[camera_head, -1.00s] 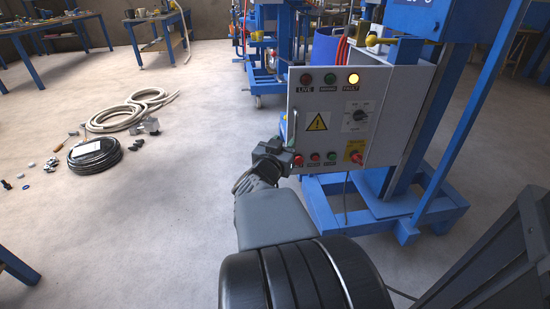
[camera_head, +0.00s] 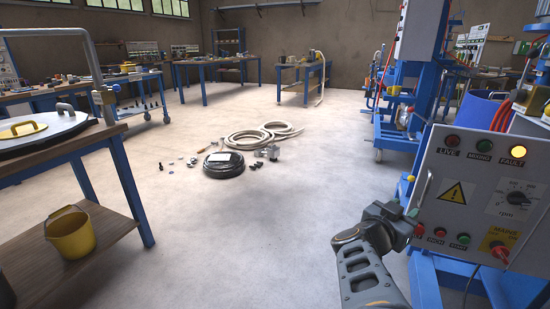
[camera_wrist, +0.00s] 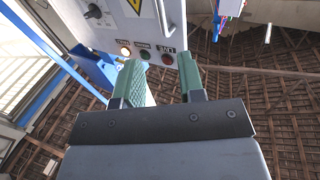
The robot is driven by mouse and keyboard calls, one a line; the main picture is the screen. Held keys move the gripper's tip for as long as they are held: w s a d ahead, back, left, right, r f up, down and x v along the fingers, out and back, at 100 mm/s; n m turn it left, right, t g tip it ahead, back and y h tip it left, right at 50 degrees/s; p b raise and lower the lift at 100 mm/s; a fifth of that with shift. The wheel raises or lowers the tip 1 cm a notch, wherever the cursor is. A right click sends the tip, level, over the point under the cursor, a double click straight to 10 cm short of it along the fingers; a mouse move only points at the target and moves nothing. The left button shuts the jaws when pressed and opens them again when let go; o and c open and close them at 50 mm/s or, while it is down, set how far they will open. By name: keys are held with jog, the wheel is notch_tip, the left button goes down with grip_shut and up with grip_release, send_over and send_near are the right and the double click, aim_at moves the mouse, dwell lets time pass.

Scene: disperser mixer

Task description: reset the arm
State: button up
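My gripper (camera_head: 402,218) is at the lower left edge of the grey control panel (camera_head: 475,212), just below and beside its side handle (camera_head: 425,190). In the wrist view my gripper (camera_wrist: 160,75) has its two green fingers apart, with nothing held between them. The panel (camera_wrist: 118,22) lies beyond the fingertips there; I cannot tell whether they touch it. The yellow fault lamp (camera_head: 517,151) is lit. The red live lamp (camera_head: 453,140) and green mixing lamp (camera_head: 483,145) look dark. A red switch on a yellow plate (camera_head: 500,249) sits at the panel's lower right.
Blue machine frames (camera_head: 425,80) stand behind the panel. A workbench (camera_head: 105,150) with a lidded vessel and a yellow bucket (camera_head: 71,232) is at left.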

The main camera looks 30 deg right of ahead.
jog(key=w+a+r+n+t+y+p, duration=0.9)
jog(key=w+a+r+n+y+p, duration=0.55)
jog(key=p, duration=0.55)
jog(key=s+a+r+g+y+p, duration=0.1)
jog(key=s+a+r+g+p, duration=0.3)
jog(key=a+r+p, duration=0.2)
jog(key=s+a+r+n+g+y+p, duration=0.1)
jog(key=s+a+r+g+p, duration=0.3)
jog(key=a+p, duration=0.6)
jog(key=r+y+p, duration=0.1)
jog(key=p, duration=0.2)
jog(key=shift+s+r+g+p, duration=0.3)
jog(key=shift+r, duration=0.1)
jog(key=shift+n, duration=0.25)
